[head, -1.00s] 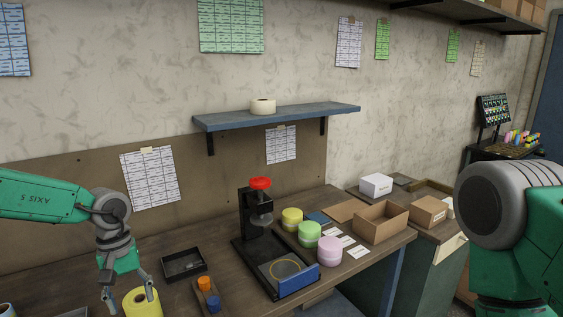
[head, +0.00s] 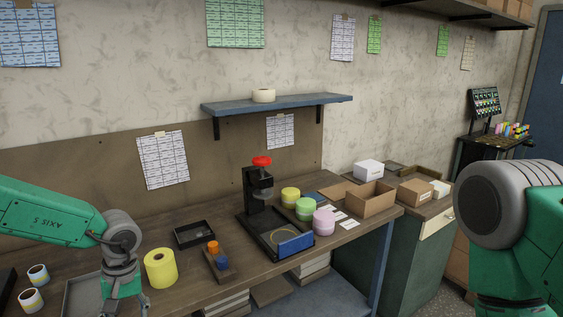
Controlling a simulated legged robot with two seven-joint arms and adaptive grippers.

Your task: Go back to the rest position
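My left gripper (head: 125,306) hangs fingers down at the lower left, partly cut off by the frame's bottom edge. Its fingers look spread, with nothing seen between them. A large yellow roll (head: 160,268) stands on the workbench (head: 190,287) just right of it, apart from the fingers. My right arm (head: 515,225) fills the right edge; its gripper is out of view. Yellow (head: 290,197), green (head: 305,209) and pink (head: 324,221) rolls stand in a row right of a black press (head: 259,190) with a red knob.
Two small white rolls (head: 31,300) are at the far left, near a grey tray (head: 84,295). A black tray (head: 194,235) and a block with orange and blue pegs (head: 217,255) lie mid-bench. An open cardboard box (head: 370,199) stands at the bench's right end. A blue shelf (head: 280,104) is above.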

